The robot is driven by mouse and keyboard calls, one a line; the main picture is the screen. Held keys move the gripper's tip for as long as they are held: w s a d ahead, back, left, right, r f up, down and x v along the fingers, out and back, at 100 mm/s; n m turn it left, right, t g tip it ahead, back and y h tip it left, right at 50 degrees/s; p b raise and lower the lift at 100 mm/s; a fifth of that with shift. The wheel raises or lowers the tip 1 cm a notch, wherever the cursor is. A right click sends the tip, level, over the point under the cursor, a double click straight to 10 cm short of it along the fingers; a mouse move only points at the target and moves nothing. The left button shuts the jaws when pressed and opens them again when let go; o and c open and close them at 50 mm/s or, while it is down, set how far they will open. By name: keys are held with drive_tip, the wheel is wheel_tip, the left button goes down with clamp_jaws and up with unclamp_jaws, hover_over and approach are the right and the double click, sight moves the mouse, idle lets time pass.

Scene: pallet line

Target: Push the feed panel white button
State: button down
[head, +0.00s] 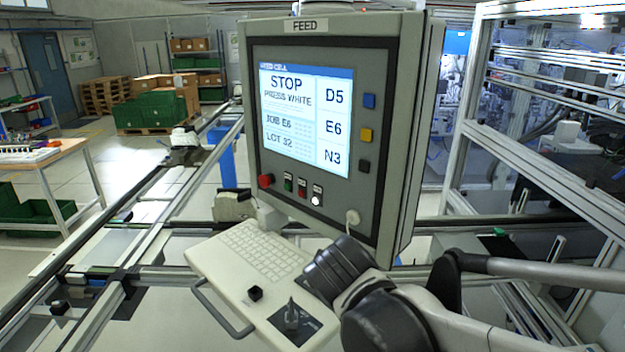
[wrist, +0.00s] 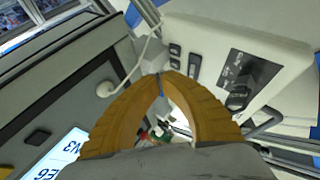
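The FEED panel (head: 385,215) is a grey box with a lit screen (head: 305,120) reading "STOP PRESS WHITE". The small white button (head: 317,199) is rightmost in the row under the screen. In the wrist view the panel (wrist: 60,105) fills the left, with a corner of its screen (wrist: 62,158); the white button does not show there. My gripper (wrist: 159,82) has yellow-brown fingers whose tips meet, with nothing seen held. In the head view the fingers cannot be made out; my dark wrist is low, below and slightly right of the button.
Beside the white button are a red button (head: 302,188), a green button (head: 288,182) and a red mushroom knob (head: 265,181). A round cable plug (head: 352,217) sticks out at right. Below, a keyboard shelf (head: 210,262) carries a joystick (head: 292,312). A metal frame stands right.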

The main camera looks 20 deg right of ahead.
sight(316, 200)
drive_tip(key=w+a+r+n+t+h, duration=0.1)
drive_tip(key=w+a+n+t, duration=0.2)
drive_tip(key=w+n, duration=0.4)
drive_tip(key=w+a+r+n+t+h, duration=0.2)
drive_tip(key=w+a+n+t, duration=0.1)
drive_tip(key=w+a+n, duration=0.3)
drive_tip(key=w+n, duration=0.2)
drive_tip(key=w, duration=0.1)
drive_tip(key=shift+w+a+r, duration=0.15)
drive_tip(key=shift+w+r, duration=0.15)
drive_tip(key=shift+w+d, duration=0.7)
drive_tip(key=shift+d, duration=0.6)
drive_tip(key=shift+w+d, duration=0.65)
drive_tip(key=shift+d, duration=0.65)
drive_tip(key=shift+w+d, duration=0.7)
drive_tip(key=shift+d, duration=0.6)
drive_tip(key=shift+d, duration=0.15)
drive_tip(key=shift+w+d, duration=0.2)
drive_tip(key=shift+d, duration=0.05)
